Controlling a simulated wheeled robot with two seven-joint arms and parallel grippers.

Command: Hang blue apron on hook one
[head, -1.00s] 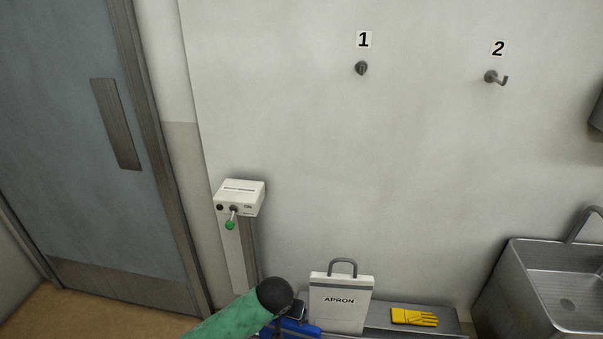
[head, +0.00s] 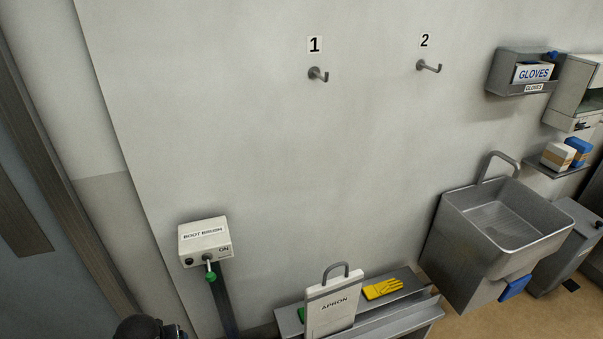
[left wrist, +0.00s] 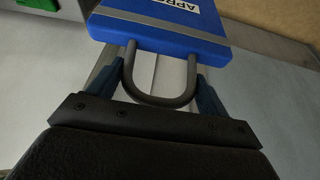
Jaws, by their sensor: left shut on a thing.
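Hook one (head: 318,75) is a bare grey metal hook on the wall, under a "1" label. The blue apron (left wrist: 165,25) is a flat blue panel with a white label and a grey loop handle (left wrist: 160,100). It shows only in the left wrist view. My left gripper (left wrist: 157,82) is shut on that handle, with one finger on each side of the loop. In the head view only a dark part of my left arm (head: 150,328) shows at the bottom left; the blue apron is out of that view. My right gripper is not in view.
Hook two (head: 429,66) is bare, to the right. A white apron panel (head: 330,309) and yellow gloves (head: 382,289) are on a steel bench (head: 400,313). A boot brush box (head: 205,240) stands left of it, a sink (head: 495,220) right. The wall below the hooks is clear.

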